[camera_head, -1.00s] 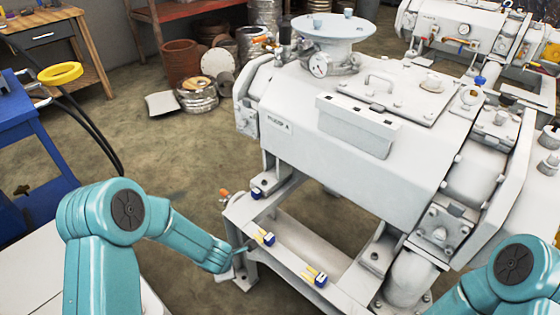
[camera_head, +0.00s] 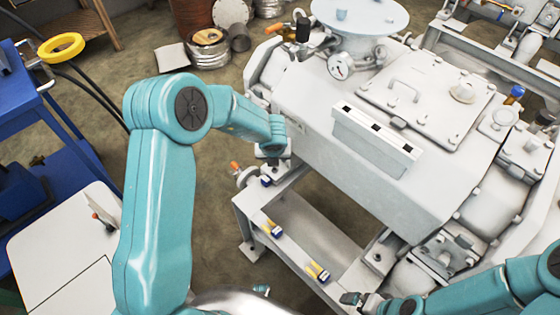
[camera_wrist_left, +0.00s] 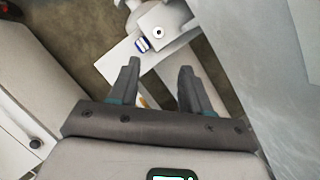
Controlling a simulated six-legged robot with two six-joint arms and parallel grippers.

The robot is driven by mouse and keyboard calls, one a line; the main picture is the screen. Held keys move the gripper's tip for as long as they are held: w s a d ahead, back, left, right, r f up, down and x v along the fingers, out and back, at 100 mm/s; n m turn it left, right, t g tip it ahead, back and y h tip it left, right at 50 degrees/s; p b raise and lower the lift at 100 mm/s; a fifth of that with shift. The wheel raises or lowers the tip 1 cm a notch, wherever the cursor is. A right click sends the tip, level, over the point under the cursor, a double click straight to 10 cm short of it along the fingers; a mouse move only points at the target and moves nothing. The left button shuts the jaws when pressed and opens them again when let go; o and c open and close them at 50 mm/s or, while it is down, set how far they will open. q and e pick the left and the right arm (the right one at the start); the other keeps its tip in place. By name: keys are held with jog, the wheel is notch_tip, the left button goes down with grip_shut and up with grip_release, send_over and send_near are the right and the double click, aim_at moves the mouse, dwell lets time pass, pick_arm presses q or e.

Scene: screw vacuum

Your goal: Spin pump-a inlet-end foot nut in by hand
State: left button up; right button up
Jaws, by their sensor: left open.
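Pump-a is the large pale grey pump (camera_head: 370,150) on a grey frame. My left gripper (camera_head: 272,160) hangs over the frame at the pump's left end, close to the body. In the left wrist view its two fingers (camera_wrist_left: 157,82) are apart with nothing between them. Beyond the fingertips a white foot plate with a dark round nut or stud (camera_wrist_left: 158,33) shows; I cannot tell its thread state. The foot is mostly hidden by the gripper in the head view. My right gripper (camera_head: 352,298) is low at the frame's near right; its jaw opening is unclear.
Blue-and-yellow items (camera_head: 273,229) lie on the frame rail, with another pair (camera_head: 317,272) nearer the right. A small blue part (camera_head: 267,181) sits at the rail's left end. A blue cart (camera_head: 30,130) stands left.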

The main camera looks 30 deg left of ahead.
aim_at(275, 169)
pick_arm(q)
jog(key=b+x, duration=0.1)
jog(key=x, duration=0.6)
jog(key=b+x, duration=0.1)
jog(key=x, duration=0.6)
jog(key=shift+s+f, duration=0.1)
jog(key=shift+f, duration=0.4)
pick_arm(e)
notch_tip(275, 169, down, 2)
jog(key=shift+s+f, duration=0.1)
jog(key=shift+f, duration=0.15)
pick_arm(q)
jog(key=shift+w+a+f+b, duration=0.2)
jog(key=shift+f+b, duration=0.1)
jog(key=shift+f, duration=0.15)
pick_arm(e)
jog(key=shift+s, duration=0.1)
